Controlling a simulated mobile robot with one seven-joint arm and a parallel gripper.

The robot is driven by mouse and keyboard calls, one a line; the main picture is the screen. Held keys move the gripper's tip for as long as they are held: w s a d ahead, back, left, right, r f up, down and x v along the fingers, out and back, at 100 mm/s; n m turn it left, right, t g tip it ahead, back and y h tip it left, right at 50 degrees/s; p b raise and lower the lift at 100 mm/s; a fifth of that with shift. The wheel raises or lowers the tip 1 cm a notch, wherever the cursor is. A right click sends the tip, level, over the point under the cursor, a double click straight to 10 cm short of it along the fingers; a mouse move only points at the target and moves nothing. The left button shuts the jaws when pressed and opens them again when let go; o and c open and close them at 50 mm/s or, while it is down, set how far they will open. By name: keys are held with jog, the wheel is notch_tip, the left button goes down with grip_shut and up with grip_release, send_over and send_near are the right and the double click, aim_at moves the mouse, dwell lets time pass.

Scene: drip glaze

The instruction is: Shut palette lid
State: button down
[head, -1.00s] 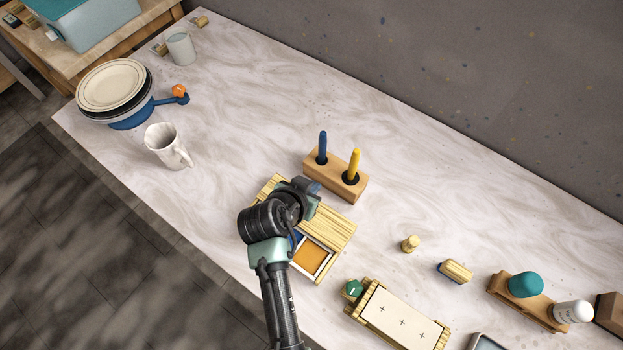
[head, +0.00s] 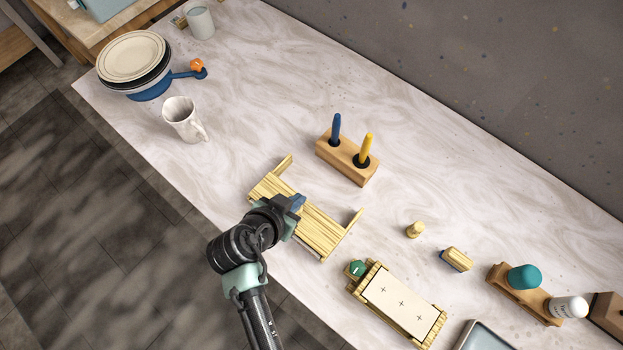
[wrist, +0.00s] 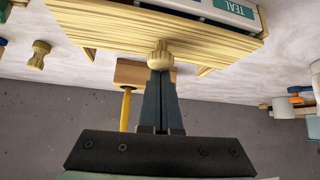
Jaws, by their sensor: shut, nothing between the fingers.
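The palette (head: 325,236) lies mid-table in the head view. Its slatted wooden lid (head: 314,225) covers the part I can see, with two bare rails (head: 353,219) sticking out toward the wall. My gripper (head: 297,203) is over the lid, its fingers shut and empty. In the wrist view the fingertips (wrist: 160,73) are right at the lid's round knob (wrist: 161,54), on its wall side; whether they touch is unclear. A white strip marked TEAL (wrist: 232,8) shows past the lid's near edge. My arm hides part of the palette's front in the head view.
A pen block (head: 345,160) with a blue and a yellow pen stands behind the palette. A wooden tray (head: 401,304) and a green-capped item (head: 356,269) are close on its right. A marbled mug (head: 183,120) stands left, with clear table between.

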jog(key=shift+s+a, duration=0.15)
jog(key=shift+s, duration=0.1)
jog(key=shift+w, duration=0.15)
jog(key=shift+w+d+r, duration=0.1)
jog(key=shift+w+d, duration=0.15)
jog(key=s+a+r, duration=0.2)
jog(key=s+r, duration=0.1)
jog(key=r, duration=0.5)
jog(key=w+r+n+t+y, duration=0.15)
jog(key=w+r+t, duration=0.45)
jog(key=r, duration=0.9)
jog(key=w+r+n+t+y, duration=0.1)
jog(key=w+r+t+y, duration=0.15)
jog(key=w+r, duration=0.9)
jog(key=s+d+r+n+t, duration=0.1)
jog(key=s+d+r+t, duration=0.1)
jog(key=r, duration=0.9)
jog(key=s+d+r+n+t, duration=0.1)
jog(key=s+r+t, duration=0.4)
jog(key=r, duration=0.6)
jog(key=s+d+r+n+t, duration=0.1)
jog(key=s+d+r+t, duration=0.2)
jog(key=r, duration=0.9)
jog(key=s+t, duration=0.1)
jog(key=s, duration=0.2)
jog(key=shift+s+d, duration=0.35)
jog(key=shift+d, duration=0.05)
